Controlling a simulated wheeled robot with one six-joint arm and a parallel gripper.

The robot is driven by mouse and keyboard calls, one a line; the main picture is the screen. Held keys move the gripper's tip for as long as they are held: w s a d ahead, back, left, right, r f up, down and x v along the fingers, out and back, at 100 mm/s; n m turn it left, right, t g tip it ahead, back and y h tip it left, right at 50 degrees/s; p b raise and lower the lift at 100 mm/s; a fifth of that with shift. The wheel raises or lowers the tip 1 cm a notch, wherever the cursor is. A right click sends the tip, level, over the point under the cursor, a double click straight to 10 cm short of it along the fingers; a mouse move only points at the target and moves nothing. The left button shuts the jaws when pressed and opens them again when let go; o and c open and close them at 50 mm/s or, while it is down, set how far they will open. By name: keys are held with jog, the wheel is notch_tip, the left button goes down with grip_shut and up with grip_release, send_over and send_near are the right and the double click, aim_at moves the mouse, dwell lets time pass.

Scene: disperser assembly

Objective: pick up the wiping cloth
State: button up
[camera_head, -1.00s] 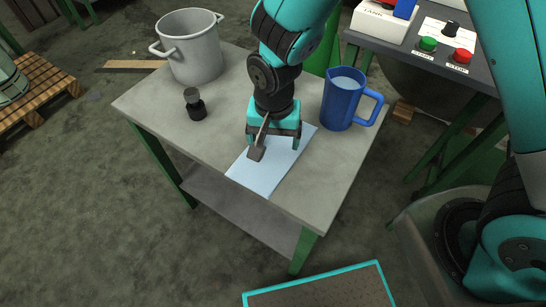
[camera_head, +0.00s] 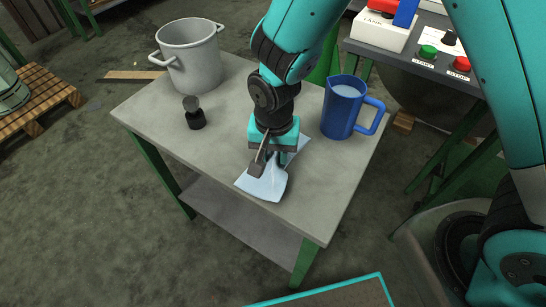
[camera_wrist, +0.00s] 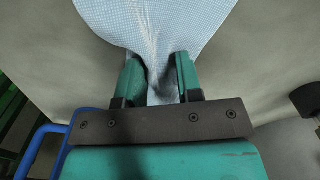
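The wiping cloth (camera_head: 264,186) is pale blue and lies bunched near the front edge of the grey table. In the wrist view the cloth (camera_wrist: 150,25) shows a fine check and is gathered into folds between the two teal fingers. My gripper (camera_head: 266,170) is over the cloth, pointing down, with its fingers drawn in on the pinched fabric. The wrist view shows the gripper (camera_wrist: 160,75) with the folds running between its fingers. Part of the cloth is hidden behind the gripper in the head view. I cannot tell whether the cloth is clear of the table.
On the table (camera_head: 325,195) stand a blue jug (camera_head: 342,108) to the right of my gripper, a small black-based object (camera_head: 195,115) to the left, and a large grey pot (camera_head: 190,58) at the back left. A control panel (camera_head: 430,60) stands at the right.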

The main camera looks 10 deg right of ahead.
jog(key=shift+f, duration=0.1)
grip_shut()
notch_tip(320, 180, up, 12)
jog(key=p, duration=1)
jog(key=shift+p, duration=0.35)
jog(key=shift+d, duration=0.1)
